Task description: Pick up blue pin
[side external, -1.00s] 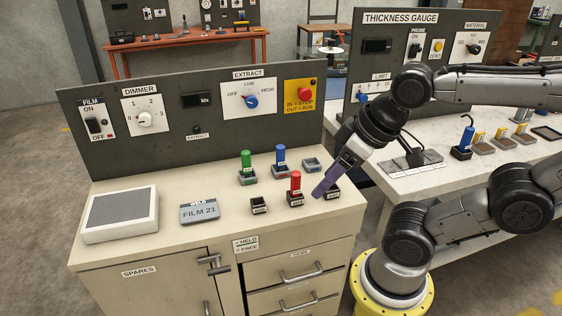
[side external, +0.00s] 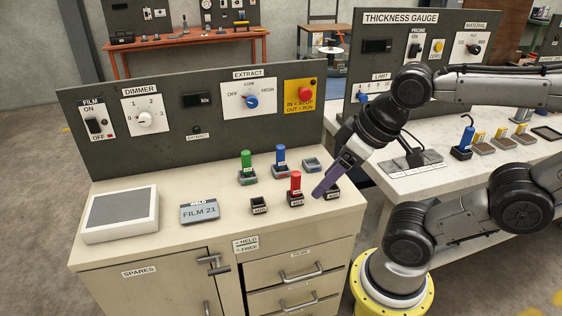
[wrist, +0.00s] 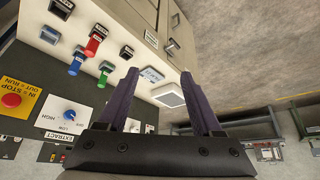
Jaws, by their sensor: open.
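The blue pin (side external: 281,154) stands upright in a small holder in the back row on the beige cabinet top, between the green pin (side external: 246,160) and an empty holder (side external: 312,164). In the wrist view the blue pin (wrist: 76,63) is left of the fingers, beside the red pin (wrist: 94,43). My gripper (side external: 318,192) has purple fingers and is above the cabinet's right front, right of the red pin and apart from the blue pin. In the wrist view my gripper (wrist: 158,73) is open, with nothing between its fingers.
An empty front-row holder (side external: 259,205) is left of the red pin; another is partly hidden behind my fingers. The FILM 21 block (side external: 199,212) and a grey-topped box (side external: 120,213) stand left. A control panel (side external: 190,125) rises behind. Another blue piece (side external: 466,138) stands on the right bench.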

